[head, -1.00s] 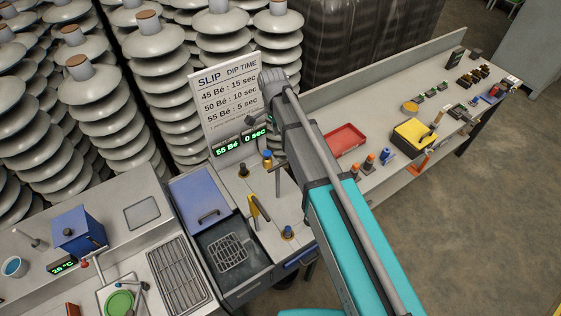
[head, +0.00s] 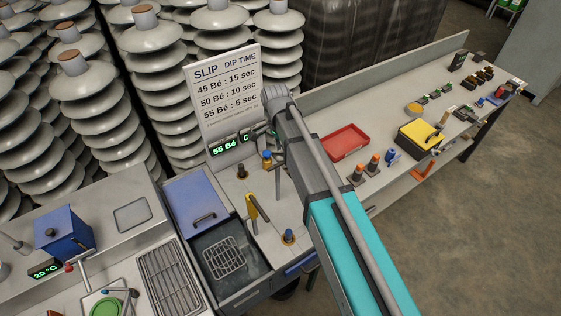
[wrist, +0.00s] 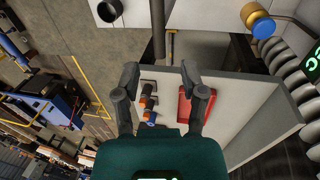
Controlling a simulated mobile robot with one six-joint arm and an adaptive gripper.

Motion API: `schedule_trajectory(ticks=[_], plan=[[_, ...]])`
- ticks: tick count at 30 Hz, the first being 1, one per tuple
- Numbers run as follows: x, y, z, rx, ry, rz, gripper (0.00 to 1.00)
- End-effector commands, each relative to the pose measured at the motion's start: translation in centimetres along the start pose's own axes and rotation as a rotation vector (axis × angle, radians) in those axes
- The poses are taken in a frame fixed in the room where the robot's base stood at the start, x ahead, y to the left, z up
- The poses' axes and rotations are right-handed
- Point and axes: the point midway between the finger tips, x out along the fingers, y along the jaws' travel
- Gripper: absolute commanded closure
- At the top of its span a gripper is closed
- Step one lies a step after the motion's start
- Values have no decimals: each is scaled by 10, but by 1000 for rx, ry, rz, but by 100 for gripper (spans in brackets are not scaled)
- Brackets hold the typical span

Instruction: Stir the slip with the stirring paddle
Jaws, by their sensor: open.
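My gripper (wrist: 159,72) is open and empty in the wrist view, its two fingers spread apart. In the head view my arm hides most of it. A thin grey rod (head: 278,183) shows beside my arm; a dark rod (wrist: 158,30) shows beyond my fingers in the wrist view. I cannot tell whether either is the stirring paddle. A yellow tool (head: 252,207) stands on the bench right of the dark tank (head: 212,293), apart from my gripper. The tank holds grey liquid (head: 250,257) and a wire rack (head: 224,261). A blue lid (head: 193,190) lies behind the tank.
A blue-and-gold knob (head: 267,159) and a sign (head: 227,90) stand near my arm. Insulator stacks (head: 165,60) crowd the back. The floor at right is clear.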

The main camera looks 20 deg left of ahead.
Motion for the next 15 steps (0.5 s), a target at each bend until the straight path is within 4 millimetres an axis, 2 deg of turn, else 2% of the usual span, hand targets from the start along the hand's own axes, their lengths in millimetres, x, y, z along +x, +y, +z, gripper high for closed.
schedule_trajectory(ticks=[1,6,15], plan=[[8,0,0,0,0,0,46],[21,0,0,0,0,0,46],[36,0,0,0,0,0,46]])
